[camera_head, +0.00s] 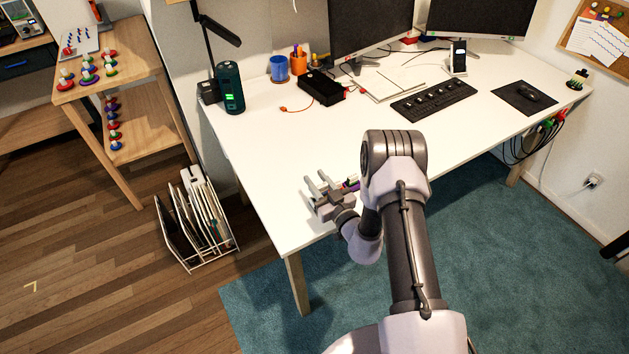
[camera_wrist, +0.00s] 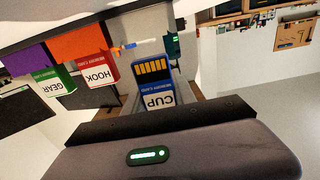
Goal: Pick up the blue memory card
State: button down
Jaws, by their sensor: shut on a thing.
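The blue memory card (camera_wrist: 154,86) has gold contacts at one end and a white label reading CUP. It shows at the middle of the wrist view, between the fingers of my gripper (camera_wrist: 157,78), which is shut on it. In the head view my gripper (camera_head: 316,178) is over the near left part of the white desk. I cannot make out the blue card there.
A red card (camera_wrist: 97,70) labelled HOOK and a green card (camera_wrist: 47,88) labelled GEAR are beside purple and orange patches. A dark green cylinder (camera_head: 230,88) and keyboard (camera_head: 434,100) stand farther back.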

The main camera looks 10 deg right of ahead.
jog(key=w+d+r+p+v, duration=0.1)
jog(key=d+p+v, duration=0.2)
jog(key=v, duration=1.1)
jog(key=s+a+r+n+y+b, duration=0.1)
jog(key=a+r, duration=0.2)
jog(key=r, duration=0.3)
jog(key=s+a+r+n+g+y+b, duration=0.1)
jog(key=a+r+y, duration=0.1)
jog(key=a+r, duration=0.2)
notch_tip(320, 180, up, 3)
jog(key=shift+f+b, duration=0.1)
jog(key=shift+b, duration=0.2)
